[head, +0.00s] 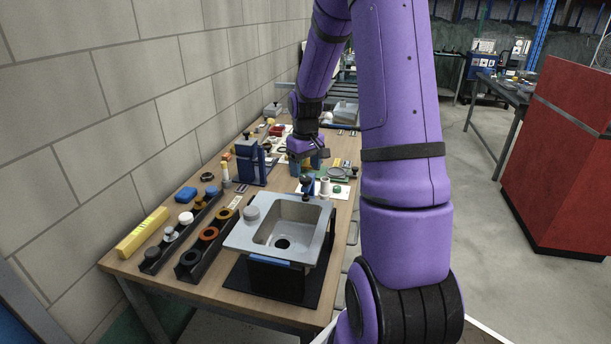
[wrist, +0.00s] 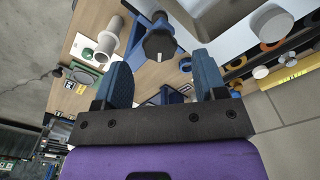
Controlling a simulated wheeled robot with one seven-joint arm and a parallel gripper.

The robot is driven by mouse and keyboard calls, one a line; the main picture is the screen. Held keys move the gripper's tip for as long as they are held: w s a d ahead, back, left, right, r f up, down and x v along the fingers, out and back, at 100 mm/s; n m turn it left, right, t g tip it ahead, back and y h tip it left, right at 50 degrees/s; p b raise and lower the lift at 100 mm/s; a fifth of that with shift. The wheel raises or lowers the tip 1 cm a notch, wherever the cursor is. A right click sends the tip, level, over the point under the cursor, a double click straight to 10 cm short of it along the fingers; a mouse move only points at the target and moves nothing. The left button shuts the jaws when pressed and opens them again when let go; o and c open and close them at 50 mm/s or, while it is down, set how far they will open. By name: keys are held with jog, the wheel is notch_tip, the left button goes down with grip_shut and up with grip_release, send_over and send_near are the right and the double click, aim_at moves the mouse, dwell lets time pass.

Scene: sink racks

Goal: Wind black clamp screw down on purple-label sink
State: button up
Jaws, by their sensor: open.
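A grey sink (head: 240,238) stands on a dark rack at the front of the bench; the label on its front edge looks blue, and I see no purple label. A black clamp screw knob (head: 307,182) stands at its far right corner on a blue clamp. In the wrist view a black knob (wrist: 160,45) on a blue clamp (wrist: 178,22) shows beyond and between my fingers, beside the pale sink (wrist: 225,25). My gripper (wrist: 162,64) is open and empty, with its blue fingers apart. In the head view it hangs above the bench beyond the sink, partly hidden.
Black holders (head: 205,255) with rings and caps lie left of the sink, beside a yellow box (head: 143,232). A blue stand (head: 250,163) is farther back near the wall. A pale spool-like part (wrist: 108,40) stands near the clamp. More sinks (head: 345,112) stand at the far end.

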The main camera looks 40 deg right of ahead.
aim_at(306, 178)
jog(key=shift+f, duration=1.6)
jog(key=c, duration=0.9)
jog(key=shift+m, duration=2)
jog(key=shift+c, duration=0.2)
jog(key=o, duration=0.9)
jog(key=shift+o, duration=0.2)
notch_tip(306, 178, up, 11)
